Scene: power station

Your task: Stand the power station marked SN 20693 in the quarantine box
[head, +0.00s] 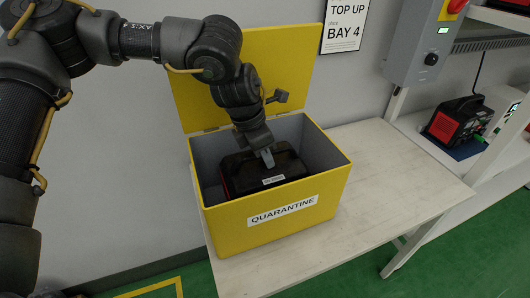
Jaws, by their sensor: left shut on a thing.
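The yellow quarantine box (225,228) stands on a pale table with its lid raised at the back and a QUARANTINE label on its front. A black power station with red at its left side (238,181) is inside the box. It bears a small white label whose text is too small to read. My left gripper (267,158) reaches down into the box from above and is shut on the top of the power station. The box's front wall hides the power station's lower part, so I cannot tell whether it touches the floor. My right gripper is not in view.
The pale table (398,180) is clear to the right of the box. A red and black power station (455,122) sits on a shelf at the right, below a grey control box (424,42). A sign (344,25) reading TOP UP, BAY 4 hangs on the wall.

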